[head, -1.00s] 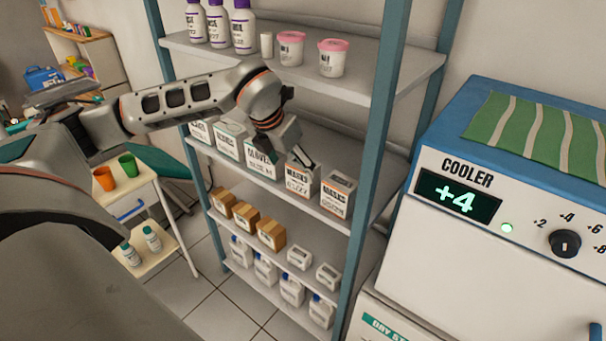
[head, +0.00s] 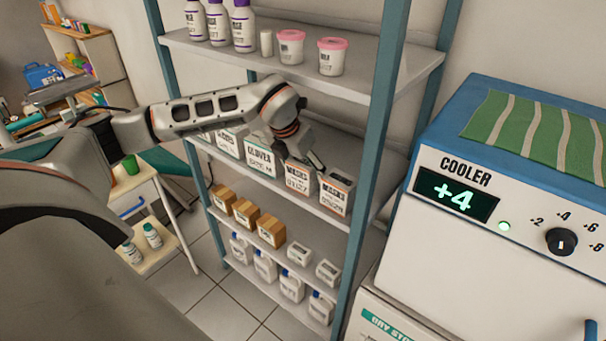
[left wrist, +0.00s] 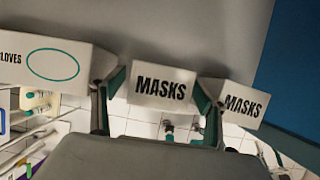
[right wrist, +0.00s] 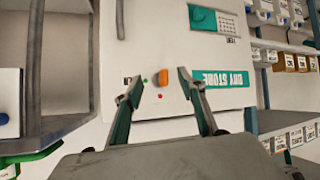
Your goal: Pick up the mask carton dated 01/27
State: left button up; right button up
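The mask carton dated 01/27 (head: 298,184) stands upright on the middle shelf, a white box with a dark-lettered label. My left gripper (head: 301,155) is just above and behind it, pointing down, and partly hides its top. In the left wrist view the carton's top marked MASKS (left wrist: 163,89) lies between the two spread fingers, with little gap at either side; contact cannot be told. A second masks carton (head: 335,195) stands to its right and shows in the left wrist view (left wrist: 239,104). My right gripper (right wrist: 165,100) is open and empty, facing the dry store unit.
A gloves carton (head: 260,158) stands close on the left. The upper shelf (head: 350,85) with tubs and bottles hangs above my left gripper. A teal shelf post (head: 375,130) rises at the right, before the cooler (head: 500,250). Brown boxes (head: 271,231) sit on the shelf below.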

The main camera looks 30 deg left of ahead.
pick_arm(q)
jog(key=c, duration=1.1)
jog(key=shift+c, duration=0.2)
